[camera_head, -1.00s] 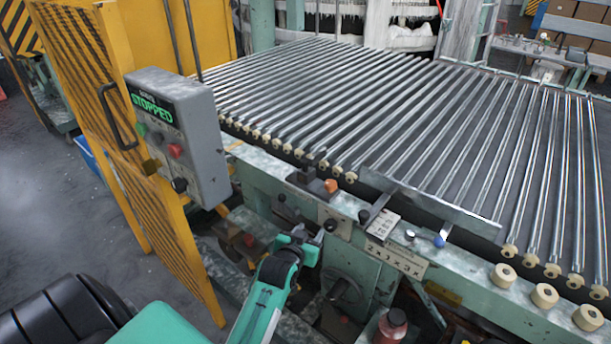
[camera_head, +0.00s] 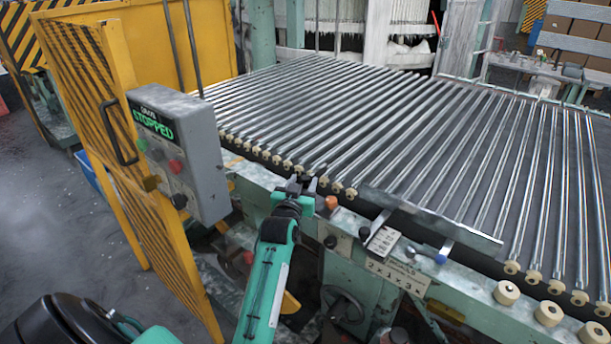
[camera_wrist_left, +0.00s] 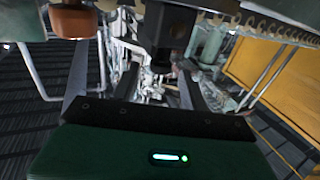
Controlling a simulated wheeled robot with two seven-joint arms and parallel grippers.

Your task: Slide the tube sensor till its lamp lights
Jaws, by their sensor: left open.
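The tube sensor appears to be the dark block with an orange knob (camera_head: 331,202) on the green front rail, mostly hidden in the head view by my left gripper (camera_head: 300,184). The left gripper is open, with its fingers up at the rail just left of the orange knob. In the left wrist view a black block (camera_wrist_left: 166,32) stands ahead, between the two finger lines, and the orange-brown knob (camera_wrist_left: 75,22) is at upper left. I cannot tell whether the fingers touch the block. I make out no lit lamp on it. My right gripper is not in view.
Glass tubes (camera_head: 400,130) lie in a row across the conveyor behind the rail. A grey control box (camera_head: 180,150) reading STOPPED hangs at left by a yellow mesh guard (camera_head: 140,170). Right of the knob are a printed plate (camera_head: 397,275) and a blue knob (camera_head: 440,258).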

